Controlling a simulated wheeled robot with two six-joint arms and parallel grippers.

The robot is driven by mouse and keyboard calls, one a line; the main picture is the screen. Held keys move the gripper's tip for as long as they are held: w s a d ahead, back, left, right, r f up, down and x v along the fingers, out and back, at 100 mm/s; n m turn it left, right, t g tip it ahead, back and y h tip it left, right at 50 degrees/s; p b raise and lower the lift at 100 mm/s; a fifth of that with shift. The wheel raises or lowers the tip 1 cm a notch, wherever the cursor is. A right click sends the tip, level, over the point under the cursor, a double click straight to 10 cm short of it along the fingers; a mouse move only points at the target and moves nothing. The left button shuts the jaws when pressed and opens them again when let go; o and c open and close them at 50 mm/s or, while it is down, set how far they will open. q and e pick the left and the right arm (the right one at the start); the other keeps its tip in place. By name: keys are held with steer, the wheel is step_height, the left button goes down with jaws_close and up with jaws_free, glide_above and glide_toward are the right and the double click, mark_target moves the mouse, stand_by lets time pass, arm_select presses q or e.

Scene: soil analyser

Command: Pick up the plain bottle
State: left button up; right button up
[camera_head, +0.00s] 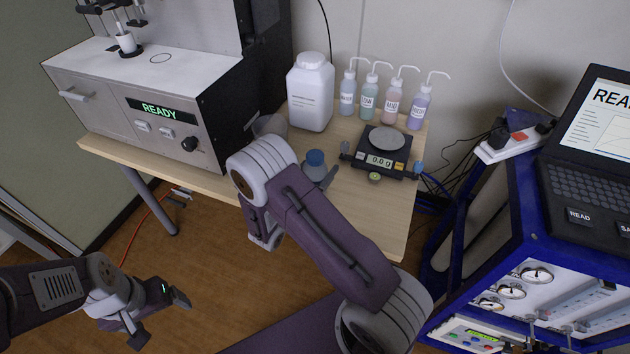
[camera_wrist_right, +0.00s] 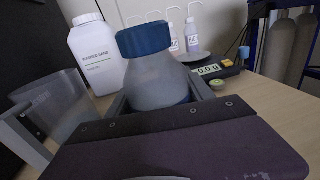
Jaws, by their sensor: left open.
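The plain bottle (camera_head: 315,158), a conical clear bottle with a blue cap and no label I can see, stands near the front of the wooden table. In the right wrist view the bottle (camera_wrist_right: 153,80) is upright, with its lower part hidden by my gripper. My right gripper (camera_wrist_right: 160,98) has one finger on each side of the bottle; I cannot tell whether they press on it. In the head view my right arm hides most of this gripper. My left gripper (camera_head: 160,318) is open and empty, low over the floor, away from the table.
A large white labelled jar (camera_head: 311,92) stands behind the bottle, and a clear beaker (camera_wrist_right: 55,108) stands left of it. Several wash bottles (camera_head: 368,98) line the back. A scale (camera_head: 383,151) is at right, the READY machine (camera_head: 160,100) at left.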

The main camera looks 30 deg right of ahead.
steer(key=shift+c, duration=0.5)
step_height(320, 180, up, 4)
steer(key=shift+r+p, duration=0.2)
steer(key=shift+p, duration=0.4)
steer(key=s+d+r+p, duration=0.4)
steer(key=s+r+p, duration=0.2)
steer(key=s+p, duration=0.4)
steer(key=shift+s+d+r+p, duration=0.25)
steer(key=shift+s+r+p, duration=0.05)
steer(key=shift+s, duration=0.05)
